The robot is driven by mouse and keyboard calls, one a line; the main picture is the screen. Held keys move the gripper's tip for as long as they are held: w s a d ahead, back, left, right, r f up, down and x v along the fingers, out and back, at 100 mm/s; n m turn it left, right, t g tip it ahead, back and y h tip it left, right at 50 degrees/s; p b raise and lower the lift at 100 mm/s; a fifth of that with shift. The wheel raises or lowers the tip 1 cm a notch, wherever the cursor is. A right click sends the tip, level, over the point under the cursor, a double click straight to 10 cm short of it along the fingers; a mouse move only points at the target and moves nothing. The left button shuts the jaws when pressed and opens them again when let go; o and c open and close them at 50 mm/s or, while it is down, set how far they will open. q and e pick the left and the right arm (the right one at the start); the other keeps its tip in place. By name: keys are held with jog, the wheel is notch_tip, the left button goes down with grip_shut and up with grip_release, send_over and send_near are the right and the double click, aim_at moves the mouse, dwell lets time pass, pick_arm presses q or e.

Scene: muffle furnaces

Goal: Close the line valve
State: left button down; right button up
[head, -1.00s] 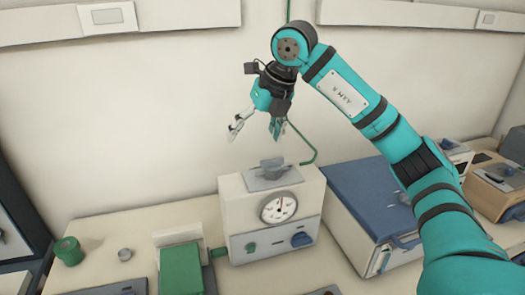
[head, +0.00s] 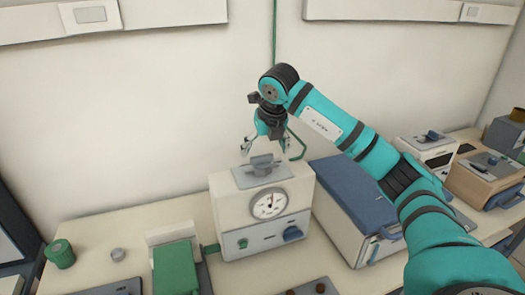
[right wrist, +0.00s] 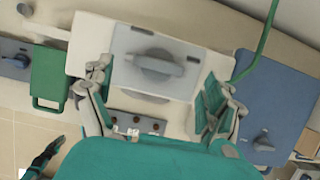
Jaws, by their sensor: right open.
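The line valve is a grey handle (head: 262,164) on a grey plate on top of a cream box (head: 232,205) with a round dial and a blue knob on its front. In the right wrist view the handle (right wrist: 153,65) is a raised bar on a round base, lying across the picture. My right gripper (head: 272,147) is above the handle and points down, fingers spread wide. In the right wrist view its fingers (right wrist: 160,110) stand to either side, with the handle beyond the tips and nothing between them. My left gripper is not in the head view; a teal-and-black part at the wrist view's lower left is unclear.
A blue-topped furnace (head: 350,200) stands right of the box. A green block (head: 176,265) and a green cylinder (head: 61,254) are to the left. A green pipe (head: 274,35) runs down the wall behind. More equipment (head: 490,178) stands at the far right.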

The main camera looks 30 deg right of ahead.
aim_at(262, 156)
jog(key=shift+p+x, duration=0.3)
jog(key=shift+x, duration=1.45)
jog(key=shift+a, duration=0.1)
jog(key=c, duration=1.2)
